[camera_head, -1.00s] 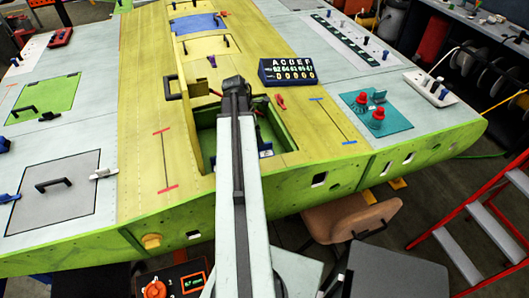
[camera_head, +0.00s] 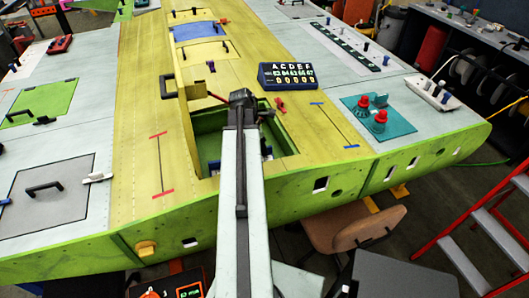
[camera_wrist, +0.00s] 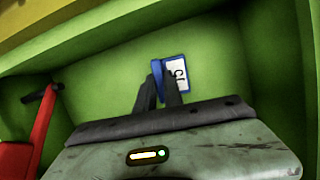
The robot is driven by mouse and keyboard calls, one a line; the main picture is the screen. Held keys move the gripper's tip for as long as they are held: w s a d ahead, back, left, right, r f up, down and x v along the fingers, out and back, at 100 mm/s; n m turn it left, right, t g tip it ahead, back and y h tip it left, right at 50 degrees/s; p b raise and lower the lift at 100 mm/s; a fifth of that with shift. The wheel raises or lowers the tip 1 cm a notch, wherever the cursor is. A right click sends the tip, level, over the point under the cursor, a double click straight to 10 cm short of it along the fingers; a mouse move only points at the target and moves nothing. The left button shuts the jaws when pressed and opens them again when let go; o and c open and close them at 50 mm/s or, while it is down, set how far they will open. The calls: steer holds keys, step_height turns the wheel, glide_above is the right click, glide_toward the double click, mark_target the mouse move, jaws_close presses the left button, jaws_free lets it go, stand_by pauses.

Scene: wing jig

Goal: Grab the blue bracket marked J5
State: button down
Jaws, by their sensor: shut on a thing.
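In the wrist view a small blue bracket (camera_wrist: 157,70) with a white label (camera_wrist: 176,75) stands against the green wall. The label's dark characters look turned over and are consistent with J5. My gripper (camera_wrist: 159,84) has its two dark fingers shut on the bracket's lower part. In the head view my arm reaches into the open green-walled bay (camera_head: 207,140) in the yellow panel, and the fingers are hidden behind it. A bit of blue shows in the bay beside my arm, too small to identify.
Green walls surround my gripper closely. A red tool with a dark handle (camera_wrist: 40,110) is at the left in the wrist view. On the wing, a counter display (camera_head: 288,75) and a teal plate with red knobs (camera_head: 378,116) lie right of the bay. A raised yellow lid (camera_head: 186,115) stands at its left.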

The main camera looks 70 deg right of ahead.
steer(key=shift+r, duration=0.1)
step_height(320, 180, up, 10)
steer(key=p, duration=1)
